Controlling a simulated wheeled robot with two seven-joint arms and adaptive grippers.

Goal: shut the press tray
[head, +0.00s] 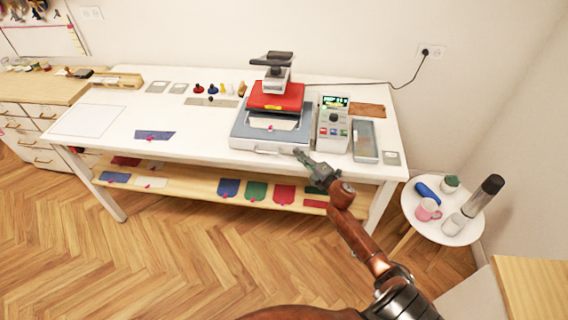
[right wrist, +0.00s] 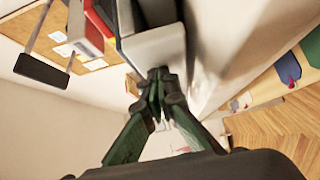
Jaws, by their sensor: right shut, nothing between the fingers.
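The heat press (head: 275,97) stands on the white table, with a red upper plate and a black handle on top. Its grey press tray (head: 240,131) sticks out toward the table's front edge, with a pale sheet and a small pink mark on it. A thin handle runs along the tray's front. My right gripper (head: 299,154) is shut and empty at the tray's front right corner. In the right wrist view the closed fingertips (right wrist: 160,77) are close to the grey tray end (right wrist: 154,46); I cannot tell whether they touch. My left gripper is not in view.
A control box (head: 332,125) with a lit display stands right of the press, beside a grey flat case (head: 365,141). A blue cloth (head: 154,135) lies on the table's left part. Coloured pieces lie on the lower shelf (head: 180,188). A round side table (head: 451,235) holds a mug and bottles.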

